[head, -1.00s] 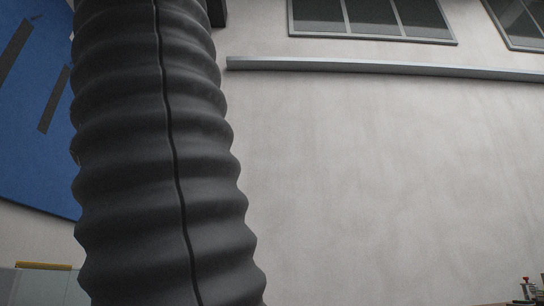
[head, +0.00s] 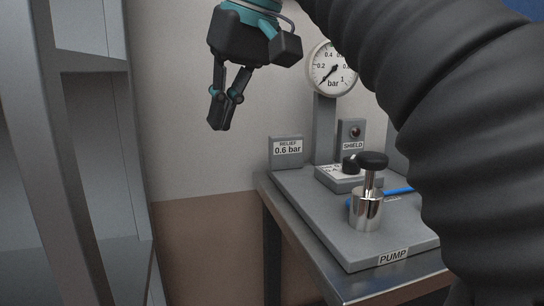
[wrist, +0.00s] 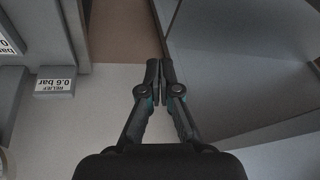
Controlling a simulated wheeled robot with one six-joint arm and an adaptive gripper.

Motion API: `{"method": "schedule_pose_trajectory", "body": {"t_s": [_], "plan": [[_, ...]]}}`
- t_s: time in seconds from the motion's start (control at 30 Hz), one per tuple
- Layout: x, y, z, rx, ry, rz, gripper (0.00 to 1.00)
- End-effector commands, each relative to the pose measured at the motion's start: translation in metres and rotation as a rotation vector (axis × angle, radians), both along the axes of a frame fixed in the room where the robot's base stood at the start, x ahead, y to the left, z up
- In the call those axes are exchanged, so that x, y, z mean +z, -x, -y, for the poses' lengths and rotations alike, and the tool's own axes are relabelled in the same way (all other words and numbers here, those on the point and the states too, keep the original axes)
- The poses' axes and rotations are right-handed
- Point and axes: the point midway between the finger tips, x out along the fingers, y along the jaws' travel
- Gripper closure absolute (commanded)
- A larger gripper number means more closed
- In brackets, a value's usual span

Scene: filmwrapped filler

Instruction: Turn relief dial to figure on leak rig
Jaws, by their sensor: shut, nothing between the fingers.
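The leak rig (head: 310,205) stands on a metal table at the right of the head view. A sign (head: 287,150) at its back left corner reads "RELIEF 0.6 bar"; it also shows upside down in the wrist view (wrist: 56,86). A black knob (head: 351,164), which looks like the relief dial, sits on a small labelled block, partly hidden by the pump handle. The round gauge (head: 333,68) has its needle pointing lower left. My gripper (head: 218,124) hangs shut and empty, left of and above the rig, touching nothing. Its closed fingertips show in the wrist view (wrist: 160,76).
The chrome pump (head: 366,208) with a black top (head: 372,160) stands at the rig's front. A grey frame (head: 100,150) stands at left. My dark ribbed arm covers the right side.

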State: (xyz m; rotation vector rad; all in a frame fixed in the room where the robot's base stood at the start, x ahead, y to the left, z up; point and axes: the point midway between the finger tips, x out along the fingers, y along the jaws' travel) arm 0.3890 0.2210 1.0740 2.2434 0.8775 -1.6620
Motion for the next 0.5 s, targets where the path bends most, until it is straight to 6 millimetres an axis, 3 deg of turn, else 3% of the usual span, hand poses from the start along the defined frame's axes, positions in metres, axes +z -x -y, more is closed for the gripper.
{"method": "schedule_pose_trajectory", "body": {"t_s": [0.03,0.2,0.4,0.5], "plan": [[-0.004,-0.024,0.021,-0.111,0.03,-0.019,1.0],[-0.022,-0.08,0.096,-0.448,0.115,-0.055,1.0],[-0.031,-0.112,0.169,-0.717,0.175,-0.065,1.0],[-0.032,-0.118,0.189,-0.785,0.189,-0.065,1.0]]}}
